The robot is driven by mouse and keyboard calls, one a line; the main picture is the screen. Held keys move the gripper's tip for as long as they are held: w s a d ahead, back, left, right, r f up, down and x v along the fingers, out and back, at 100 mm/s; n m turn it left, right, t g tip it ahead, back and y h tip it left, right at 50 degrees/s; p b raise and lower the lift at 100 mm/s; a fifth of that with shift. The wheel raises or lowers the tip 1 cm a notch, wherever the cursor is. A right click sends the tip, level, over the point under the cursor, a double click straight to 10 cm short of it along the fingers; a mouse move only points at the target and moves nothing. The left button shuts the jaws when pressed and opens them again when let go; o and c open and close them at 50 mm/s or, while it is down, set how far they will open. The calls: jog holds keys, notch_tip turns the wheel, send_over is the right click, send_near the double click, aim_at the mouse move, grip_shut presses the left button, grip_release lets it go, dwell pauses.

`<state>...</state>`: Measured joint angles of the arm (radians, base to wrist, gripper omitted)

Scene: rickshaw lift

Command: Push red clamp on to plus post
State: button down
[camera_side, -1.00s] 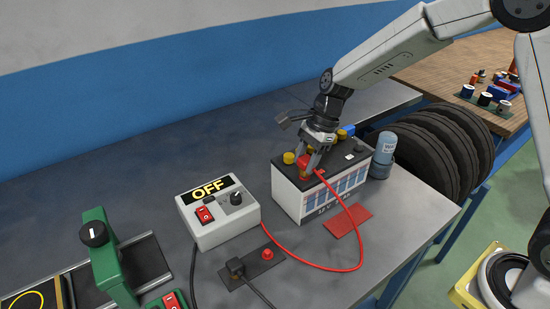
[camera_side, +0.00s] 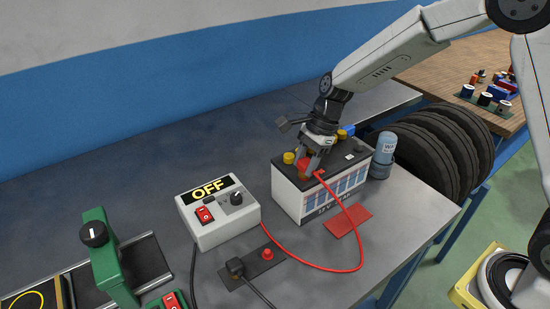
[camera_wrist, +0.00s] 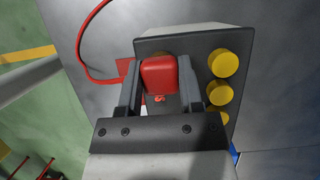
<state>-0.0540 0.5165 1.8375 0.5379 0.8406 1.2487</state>
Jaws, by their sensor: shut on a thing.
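The battery (camera_side: 288,196) stands on the grey bench, a white box with a black top and yellow caps. My gripper (camera_side: 309,170) is low over its top, near the front left corner. In the wrist view my gripper (camera_wrist: 159,88) is shut on the red clamp (camera_wrist: 160,75), with one finger on each side. The clamp also shows in the side view (camera_side: 305,164), partly hidden by the fingers. A red cable (camera_side: 340,203) runs from it. The plus post is hidden under the clamp, so I cannot tell how far the clamp sits on it. A red mark (camera_wrist: 159,99) shows on the battery top.
The charger (camera_side: 218,219), its sign reading OFF, stands left of the battery. A dark strip with a red stud (camera_side: 267,254) lies in front. Yellow caps (camera_wrist: 221,93) stand beside my gripper.

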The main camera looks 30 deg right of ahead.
jog(key=shift+r, duration=1.35)
dwell(0.4)
jog(key=shift+f, duration=1.35)
dwell(3.0)
grip_release()
jog(key=shift+r, duration=0.15)
jog(key=shift+r, duration=3.35)
